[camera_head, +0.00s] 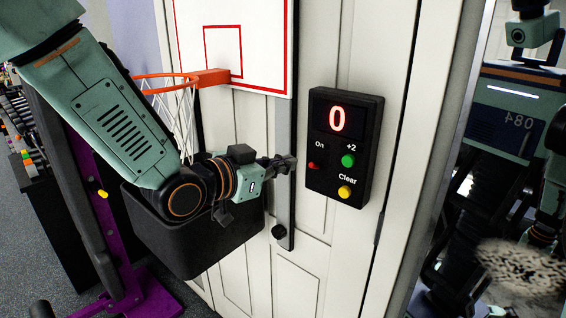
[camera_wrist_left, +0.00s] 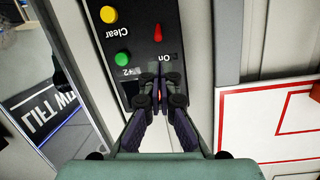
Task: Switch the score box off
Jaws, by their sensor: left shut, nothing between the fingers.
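The score box (camera_head: 375,150) is a black panel on the white door, with a lit red 0 on its display (camera_head: 338,118). A small red switch (camera_head: 314,166) sits under the word On at its lower left. A green +2 button (camera_head: 348,160) and a yellow Clear button (camera_head: 344,192) are to the right. My left gripper (camera_head: 289,164) is shut and empty, just left of the box. In the left wrist view, upside down, the shut fingertips (camera_wrist_left: 162,82) overlap the box near On, with the red switch (camera_wrist_left: 158,33) beyond them. My right gripper is out of view.
A basketball hoop (camera_head: 168,78) and white backboard (camera_head: 262,40) are above and left of the box. A dark bin (camera_head: 190,245) is below my left arm. A mirror (camera_head: 480,190) at the right reflects my body.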

